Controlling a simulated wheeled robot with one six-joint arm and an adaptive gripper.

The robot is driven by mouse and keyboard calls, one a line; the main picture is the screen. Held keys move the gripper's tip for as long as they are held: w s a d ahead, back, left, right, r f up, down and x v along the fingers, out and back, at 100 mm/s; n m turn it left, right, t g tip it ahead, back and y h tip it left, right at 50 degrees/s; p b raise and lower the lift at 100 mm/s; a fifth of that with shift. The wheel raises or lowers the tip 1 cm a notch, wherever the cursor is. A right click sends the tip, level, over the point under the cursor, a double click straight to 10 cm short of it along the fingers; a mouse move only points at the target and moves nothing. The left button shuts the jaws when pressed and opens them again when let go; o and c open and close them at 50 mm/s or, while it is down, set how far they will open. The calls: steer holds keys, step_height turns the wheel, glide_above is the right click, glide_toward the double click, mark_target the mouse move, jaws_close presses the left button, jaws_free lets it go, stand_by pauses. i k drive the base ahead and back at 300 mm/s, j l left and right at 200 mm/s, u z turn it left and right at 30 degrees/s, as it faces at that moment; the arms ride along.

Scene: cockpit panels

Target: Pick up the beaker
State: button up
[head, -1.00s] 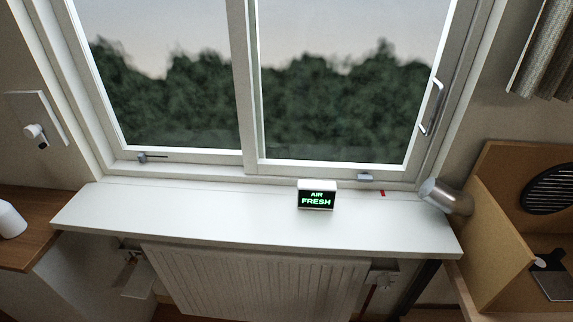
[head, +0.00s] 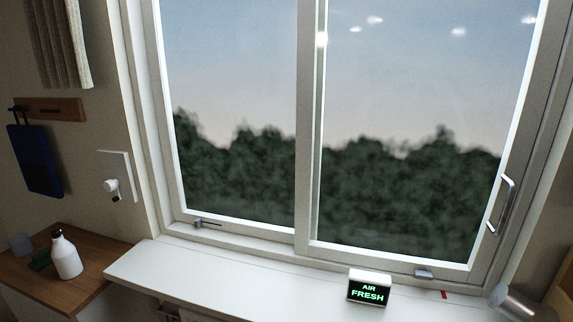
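I cannot make out a clear beaker. My gripper is not in view.
The white sill (head: 215,285) is mostly clear, with a lit AIR FRESH sign (head: 369,288) and a metallic cylinder (head: 515,302) at right. A blue board (head: 35,160) hangs on the left wall.

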mark_target(20, 245)
steer(key=u, duration=1.5)
steer(key=i+j+u, duration=0.4)
steer(key=i, duration=0.55)
steer(key=i+u, duration=0.35)
steer(key=i, duration=0.6)
